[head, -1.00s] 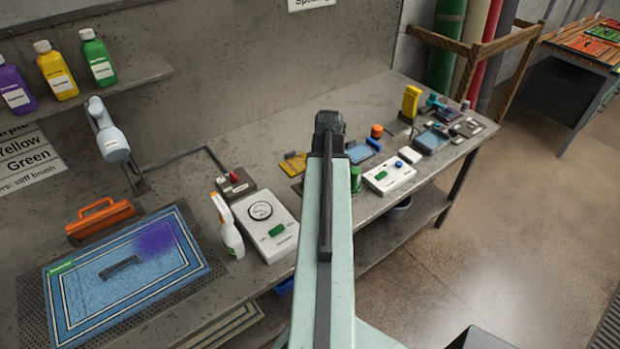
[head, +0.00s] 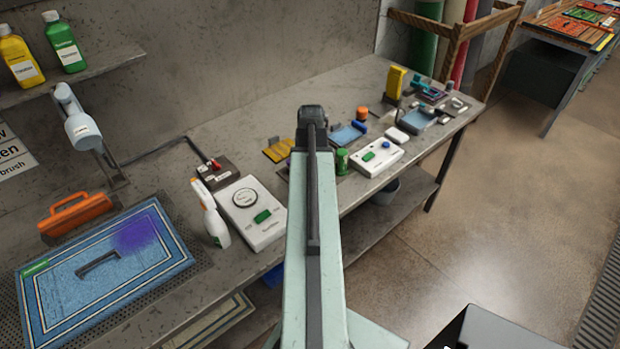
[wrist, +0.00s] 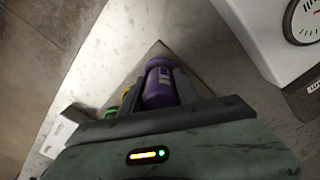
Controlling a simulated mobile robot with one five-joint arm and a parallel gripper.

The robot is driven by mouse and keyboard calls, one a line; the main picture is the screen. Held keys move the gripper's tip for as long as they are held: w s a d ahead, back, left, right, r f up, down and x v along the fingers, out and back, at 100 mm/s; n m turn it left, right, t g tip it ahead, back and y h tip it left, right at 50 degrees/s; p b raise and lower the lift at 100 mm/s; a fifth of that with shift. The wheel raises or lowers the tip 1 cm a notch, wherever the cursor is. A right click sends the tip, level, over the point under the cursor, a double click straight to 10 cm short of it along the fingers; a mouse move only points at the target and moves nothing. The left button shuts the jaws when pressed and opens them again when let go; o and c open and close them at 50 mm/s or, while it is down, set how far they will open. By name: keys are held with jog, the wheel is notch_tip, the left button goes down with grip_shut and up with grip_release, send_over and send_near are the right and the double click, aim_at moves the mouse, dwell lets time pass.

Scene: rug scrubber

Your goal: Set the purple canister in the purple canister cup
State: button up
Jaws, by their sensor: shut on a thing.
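The purple canister (wrist: 160,84) shows in the wrist view between the dark fingers of my gripper (wrist: 161,92). My gripper is shut on it, above a grey board on the workbench. The canister's lower part is hidden by the gripper. In the head view my arm covers the gripper and the canister. I cannot make out the purple canister cup in either view. A green canister (head: 341,161) stands just right of my arm in the head view.
A white dial box (head: 250,212) stands left of my arm, beside a spray bottle (head: 212,215). A white box with buttons (head: 375,155) lies right of it. A blue rug (head: 65,290) lies front left. Open floor is on the right.

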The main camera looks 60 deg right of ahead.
jog(key=shift+f+b, duration=0.6)
jog(key=shift+b, duration=0.05)
dwell(0.5)
jog(key=o, duration=1.3)
jog(key=shift+o, duration=0.2)
jog(key=shift+r, duration=0.1)
notch_tip(320, 180, up, 8)
jog(key=p, duration=0.8)
jog(key=shift+f, duration=0.2)
notch_tip(320, 180, up, 2)
jog(key=shift+p, duration=0.9)
jog(key=shift+f, duration=0.1)
